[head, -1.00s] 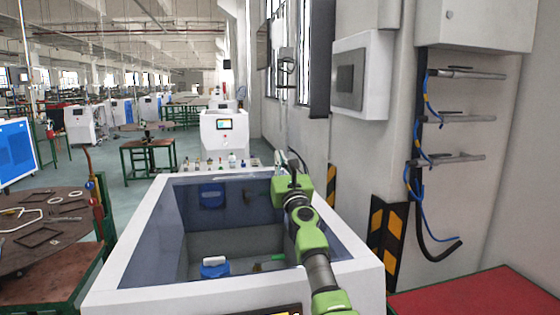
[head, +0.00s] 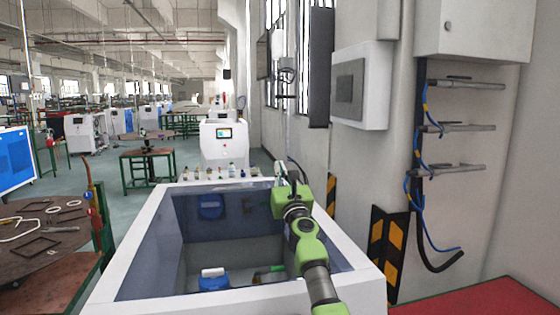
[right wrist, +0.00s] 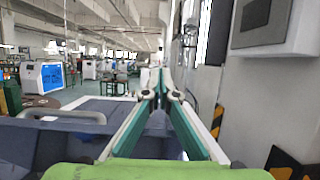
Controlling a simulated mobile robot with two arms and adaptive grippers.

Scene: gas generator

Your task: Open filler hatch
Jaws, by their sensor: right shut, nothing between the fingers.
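A white box-like machine (head: 120,275), which looks like the gas generator, stands in front of me with a dark, glassy recess (head: 225,250) in its top. A blue and white part (head: 213,279) is low in the recess, and a blue part (head: 211,207) shows near its far wall. I cannot tell which part is the filler hatch. My right gripper (head: 283,168) is over the recess's far right corner, shut and empty. In the right wrist view its fingers (right wrist: 159,78) point forward, and a curved grey handle (right wrist: 62,116) is to their left. My left gripper is out of view.
A wall with a grey-white panel (head: 361,85) and metal pegs with blue cable (head: 455,127) rises on the right. A red surface (head: 490,298) is at lower right. Small bottles (head: 231,169) stand beyond the box. A round brown table (head: 45,235) is on the left.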

